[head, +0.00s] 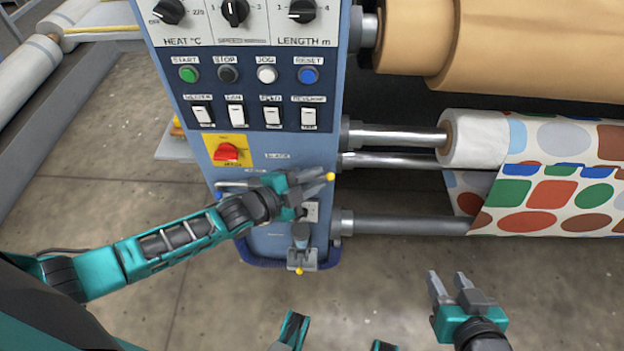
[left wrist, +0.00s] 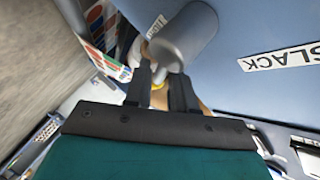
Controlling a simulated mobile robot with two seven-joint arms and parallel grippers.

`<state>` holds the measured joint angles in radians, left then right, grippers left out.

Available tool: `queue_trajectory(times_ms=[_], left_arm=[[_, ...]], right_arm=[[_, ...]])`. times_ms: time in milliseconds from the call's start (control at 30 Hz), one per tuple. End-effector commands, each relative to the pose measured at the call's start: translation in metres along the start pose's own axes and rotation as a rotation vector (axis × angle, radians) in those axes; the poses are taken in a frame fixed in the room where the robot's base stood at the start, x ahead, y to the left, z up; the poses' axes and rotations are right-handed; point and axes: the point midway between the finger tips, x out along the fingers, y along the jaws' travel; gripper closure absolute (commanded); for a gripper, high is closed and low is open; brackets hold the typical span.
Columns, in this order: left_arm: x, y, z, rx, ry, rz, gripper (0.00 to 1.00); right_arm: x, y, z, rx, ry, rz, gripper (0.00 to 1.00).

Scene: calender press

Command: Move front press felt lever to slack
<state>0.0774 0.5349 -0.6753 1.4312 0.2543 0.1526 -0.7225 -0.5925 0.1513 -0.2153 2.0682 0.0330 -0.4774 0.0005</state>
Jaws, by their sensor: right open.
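My left gripper (head: 318,184) is at the lower front of the blue machine panel. Its two fingers reach right, close to a lever's yellow knob (head: 330,177). In the left wrist view a grey cylindrical hub (left wrist: 185,40) stands just beyond the fingertips, and yellow (left wrist: 158,86) shows between the fingers. A white SLACK label (left wrist: 280,57) is on the panel to the right of the hub. The fingers are a little apart; whether they press on the lever is unclear. My right gripper (head: 450,288) is open and empty over the floor at the lower right.
A second lever (head: 301,236) with a yellow knob (head: 299,271) hangs below my left gripper. Above are a red switch (head: 227,152) on a yellow plate and rows of buttons. Metal rollers and patterned fabric (head: 560,180) lie to the right. The floor in front is clear.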

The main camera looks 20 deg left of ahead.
Motion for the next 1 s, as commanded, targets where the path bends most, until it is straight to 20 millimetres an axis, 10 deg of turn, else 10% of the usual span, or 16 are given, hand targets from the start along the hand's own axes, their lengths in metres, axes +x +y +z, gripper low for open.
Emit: queue_trajectory(times_ms=[333,1000], left_arm=[[-0.0003,-0.0002,-0.0001,-0.001,0.000,-0.001,1.00],[-0.0027,0.0001,0.0001,-0.023,0.020,-0.020,1.00]], right_arm=[[0.0000,0.0000,-0.0004,0.000,0.001,0.000,0.57],[0.0023,0.0003,0.0028,0.000,0.002,0.000,0.57]])
